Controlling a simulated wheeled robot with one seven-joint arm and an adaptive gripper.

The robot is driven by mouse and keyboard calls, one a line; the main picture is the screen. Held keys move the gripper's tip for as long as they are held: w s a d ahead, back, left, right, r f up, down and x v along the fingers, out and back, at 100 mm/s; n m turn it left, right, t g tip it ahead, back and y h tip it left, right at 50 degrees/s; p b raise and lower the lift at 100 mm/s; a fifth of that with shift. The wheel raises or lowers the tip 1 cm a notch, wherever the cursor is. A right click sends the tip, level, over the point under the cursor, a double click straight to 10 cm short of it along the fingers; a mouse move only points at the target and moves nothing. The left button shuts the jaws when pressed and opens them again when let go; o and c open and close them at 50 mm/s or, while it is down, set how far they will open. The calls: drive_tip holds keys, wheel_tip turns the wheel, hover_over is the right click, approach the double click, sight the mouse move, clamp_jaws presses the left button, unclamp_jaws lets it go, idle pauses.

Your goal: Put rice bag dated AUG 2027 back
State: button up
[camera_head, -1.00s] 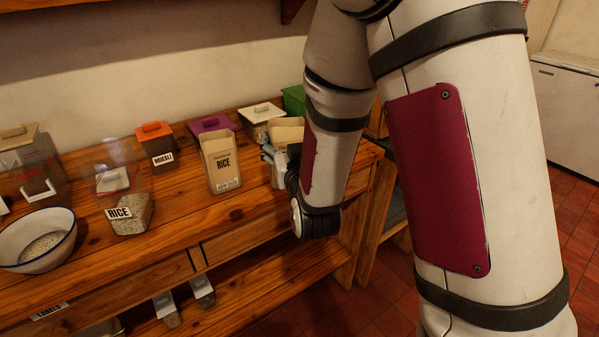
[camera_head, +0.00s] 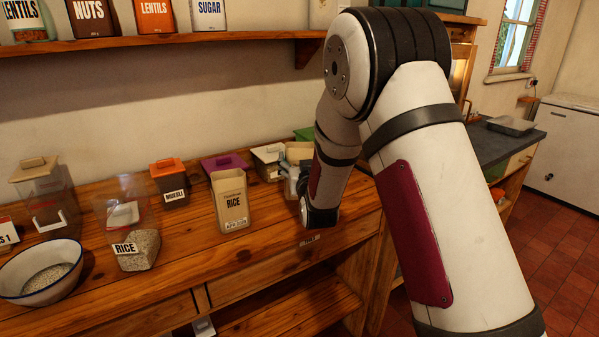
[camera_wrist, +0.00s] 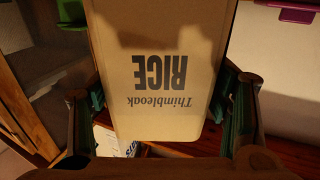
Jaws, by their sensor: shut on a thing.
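In the wrist view, my gripper (camera_wrist: 160,92) is shut on a tan rice bag (camera_wrist: 165,35), with one finger on each side. The lettering "Thimbleoak RICE" appears upside down there; no date shows. In the head view, the held bag (camera_head: 298,151) is mostly hidden behind my arm, near the right end of the wooden counter. A second tan rice bag (camera_head: 232,203) stands upright on the counter to its left. Its small date seems to read APR 2026, but is hard to make out.
A clear rice container (camera_head: 137,248), a white bowl (camera_head: 72,290), an orange-lidded muesli box (camera_head: 170,184), a purple-lidded box (camera_head: 226,162) and a white-lidded box (camera_head: 269,155) stand on the counter. An upper shelf (camera_head: 150,42) holds several labelled containers. The counter's front is mostly clear.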

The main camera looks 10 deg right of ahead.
drive_tip(key=shift+w+d+f, duration=0.1)
drive_tip(key=shift+w+f, duration=0.15)
drive_tip(key=shift+f, duration=0.65)
drive_tip(key=shift+w+f, duration=0.2)
drive_tip(key=shift+f, duration=0.7)
drive_tip(key=shift+f, duration=0.2)
drive_tip(key=o, duration=1.4)
drive_tip(key=shift+c, duration=0.2)
drive_tip(key=shift+r, duration=0.1)
